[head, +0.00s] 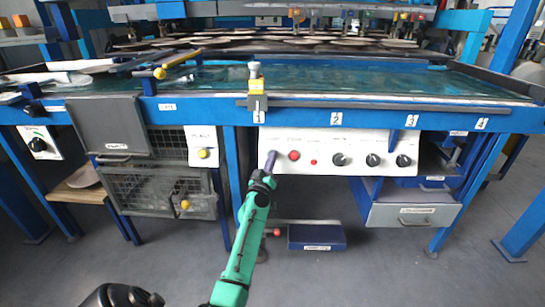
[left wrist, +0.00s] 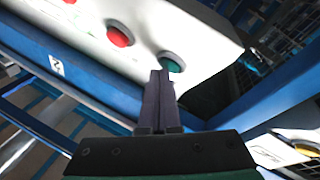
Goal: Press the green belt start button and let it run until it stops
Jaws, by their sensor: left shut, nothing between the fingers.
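The green start button (left wrist: 171,62) shows in the left wrist view on the white control panel, next to a red button (left wrist: 119,34). In the head view the panel (head: 320,143) is on the front of the blue frame, and the red button (head: 293,155) shows on it. My left gripper (head: 271,158) is at the panel's left end and hides the green button there. The fingers are shut and empty. In the left wrist view the fingertips (left wrist: 160,74) are at the lower left edge of the green button; I cannot tell whether they touch it.
Black knobs (head: 373,160) and a small red button (head: 313,162) are on the same panel. Wire-mesh boxes (head: 150,183) hang to the left. A grey drawer (head: 413,206) hangs to the right. A blue pedal box (head: 317,237) is on the floor below.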

